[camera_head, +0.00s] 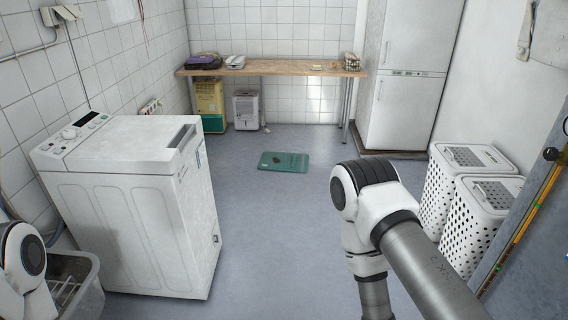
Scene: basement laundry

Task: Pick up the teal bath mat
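The teal bath mat (296,162) lies flat on the grey floor, in the middle of the room in front of the wooden table. A small dark spot shows near its middle. My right arm reaches in from the lower right, with its elbow short of the mat and its lower part running down out of the picture. Part of my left arm shows at the lower left edge. Neither gripper is in the picture, and nothing touches the mat.
A white washing machine (132,205) stands at left, with a grey basket (88,298) before it. White perforated hampers (447,200) line the right side. A wooden table (280,67) and a fridge (406,85) stand at the back. The floor (265,230) up to the mat is clear.

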